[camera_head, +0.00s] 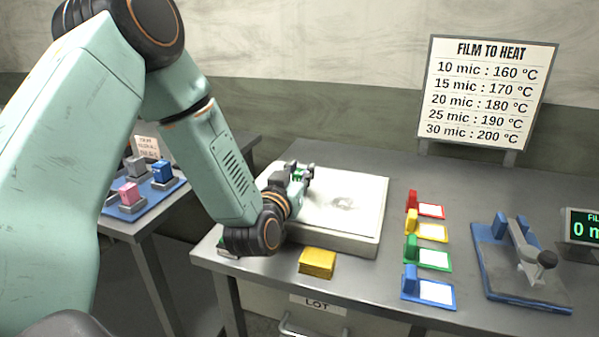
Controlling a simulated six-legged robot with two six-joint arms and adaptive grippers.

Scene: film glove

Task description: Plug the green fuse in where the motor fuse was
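My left gripper (304,171) comes in from the left, low over the white flat-topped box (350,210) on the grey bench. A small bit of green shows among its dark fingers. It is too small to tell whether that is a green fuse held there or part of the gripper, or whether the fingers are open or shut. I cannot make out a separate green fuse or a socket marked for the motor. On the left table, a blue tray (128,213) bears pink (130,193), blue (162,171) and grey (136,167) blocks. My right gripper is out of view.
A yellow stack (317,263) lies at the bench's front edge. Red (425,207), yellow (427,229), green (428,254) and blue (428,287) card holders stand right of the box. A blue-based lever device (522,262) and a display (583,228) are farther right.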

